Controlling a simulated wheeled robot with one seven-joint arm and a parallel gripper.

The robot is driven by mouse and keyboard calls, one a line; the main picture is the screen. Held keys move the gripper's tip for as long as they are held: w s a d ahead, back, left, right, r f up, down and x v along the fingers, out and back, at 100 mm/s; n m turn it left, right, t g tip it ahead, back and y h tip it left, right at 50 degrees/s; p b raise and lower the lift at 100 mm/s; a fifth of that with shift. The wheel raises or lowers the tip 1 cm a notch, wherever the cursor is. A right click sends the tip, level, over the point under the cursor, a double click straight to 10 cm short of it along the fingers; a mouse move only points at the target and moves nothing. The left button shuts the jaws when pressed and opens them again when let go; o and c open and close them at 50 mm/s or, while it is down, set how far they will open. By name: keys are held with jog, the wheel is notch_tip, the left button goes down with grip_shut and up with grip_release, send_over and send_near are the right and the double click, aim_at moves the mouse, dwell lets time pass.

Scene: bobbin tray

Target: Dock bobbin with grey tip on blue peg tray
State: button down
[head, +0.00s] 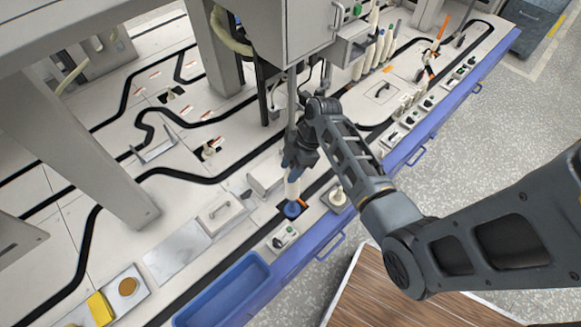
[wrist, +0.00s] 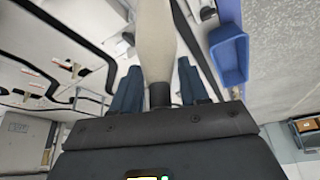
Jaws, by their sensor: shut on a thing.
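My gripper (head: 297,160) points down over the machine bed near its front edge. It is shut on a pale, slender bobbin (head: 292,188), which hangs upright below the fingers. In the wrist view the bobbin (wrist: 155,40) lies between the two dark fingers, and its grey tip (wrist: 160,95) is at the gripper end.
A pale piece on a small base (head: 338,197) stands just right of the blue peg tray. A blue bin (head: 225,292) is at the front edge. Several white bobbins (head: 378,48) stand in a row at the back. A grey cabinet (head: 300,30) hangs above the bed, close behind my arm.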

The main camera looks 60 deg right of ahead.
jog(key=shift+f+b, duration=2.05)
jog(key=shift+f, duration=0.4)
jog(key=shift+p, duration=0.4)
jog(key=shift+f+b, duration=0.35)
jog(key=shift+f, duration=0.1)
jog(key=c, duration=0.8)
grip_release()
jog(key=shift+c, duration=0.2)
jog(key=shift+r, duration=0.1)
jog(key=p+v, duration=0.9)
jog(key=v, duration=0.1)
jog(key=shift+d+r, duration=0.2)
jog(key=shift+r, duration=0.1)
jog(key=shift+s, duration=0.1)
